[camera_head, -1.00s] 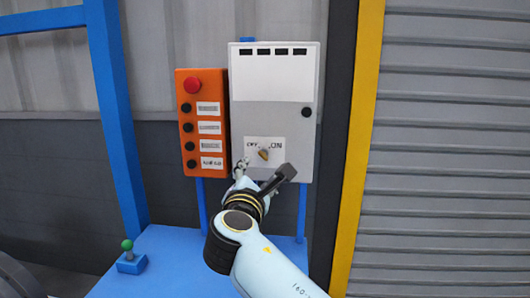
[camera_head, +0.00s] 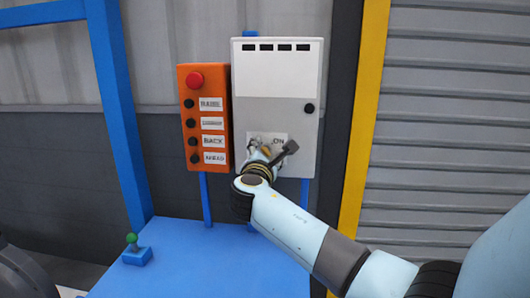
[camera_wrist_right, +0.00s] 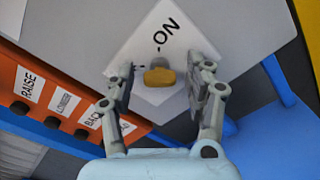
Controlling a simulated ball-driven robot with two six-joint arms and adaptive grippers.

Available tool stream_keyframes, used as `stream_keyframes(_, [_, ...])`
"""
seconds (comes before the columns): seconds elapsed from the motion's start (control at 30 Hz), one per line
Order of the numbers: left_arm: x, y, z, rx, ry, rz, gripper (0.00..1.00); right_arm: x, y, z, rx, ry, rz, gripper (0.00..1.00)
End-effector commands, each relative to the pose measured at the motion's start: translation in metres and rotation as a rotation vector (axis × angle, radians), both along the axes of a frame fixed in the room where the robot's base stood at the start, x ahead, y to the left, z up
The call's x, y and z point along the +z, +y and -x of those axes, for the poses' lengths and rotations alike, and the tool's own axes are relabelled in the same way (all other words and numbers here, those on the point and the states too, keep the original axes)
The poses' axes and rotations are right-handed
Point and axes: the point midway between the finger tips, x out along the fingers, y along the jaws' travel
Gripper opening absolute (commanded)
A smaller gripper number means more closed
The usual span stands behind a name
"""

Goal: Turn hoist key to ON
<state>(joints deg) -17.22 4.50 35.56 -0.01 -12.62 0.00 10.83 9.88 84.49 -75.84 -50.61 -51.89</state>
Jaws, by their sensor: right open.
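The hoist key is a small brass-coloured knob (camera_wrist_right: 160,77) on a white plate (camera_wrist_right: 148,50) marked ON, seen in the right wrist view. The plate is on the lower front of a grey cabinet (camera_head: 275,110). My right gripper (camera_wrist_right: 163,88) is open, with one finger on each side of the knob. Whether the fingers touch it I cannot tell. In the head view the right gripper (camera_head: 266,150) is in front of the plate and hides most of the knob and the OFF mark. My left gripper is not in view.
An orange button box (camera_head: 204,125) with a red button (camera_head: 194,80) stands close left of the cabinet. A blue table (camera_head: 205,255) is below, with a green-knobbed lever (camera_head: 134,243). A yellow post (camera_head: 362,130) and grey shutter (camera_head: 450,110) are right.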

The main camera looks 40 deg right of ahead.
Motion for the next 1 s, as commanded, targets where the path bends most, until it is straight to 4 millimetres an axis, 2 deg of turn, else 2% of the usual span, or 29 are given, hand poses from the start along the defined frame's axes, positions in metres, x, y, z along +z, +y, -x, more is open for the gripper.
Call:
stream_keyframes(0.13, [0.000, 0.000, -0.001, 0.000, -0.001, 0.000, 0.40, 0.000, 0.000, 0.000, 0.000, 0.000, 0.000, 0.54])
stream_keyframes(0.17, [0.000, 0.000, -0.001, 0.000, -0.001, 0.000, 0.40, 0.000, 0.000, 0.000, 0.000, 0.000, 0.000, 0.51])
stream_keyframes(0.57, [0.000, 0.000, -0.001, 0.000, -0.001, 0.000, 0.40, 0.000, 0.000, 0.000, 0.000, 0.001, 0.001, 0.00])
stream_keyframes(0.8, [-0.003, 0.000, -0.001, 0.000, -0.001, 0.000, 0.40, -0.001, 0.000, 0.000, 0.000, -0.014, -0.011, 0.00])
stream_keyframes(1.0, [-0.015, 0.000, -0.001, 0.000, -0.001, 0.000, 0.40, -0.003, 0.000, 0.000, 0.001, -0.078, -0.061, 0.00])
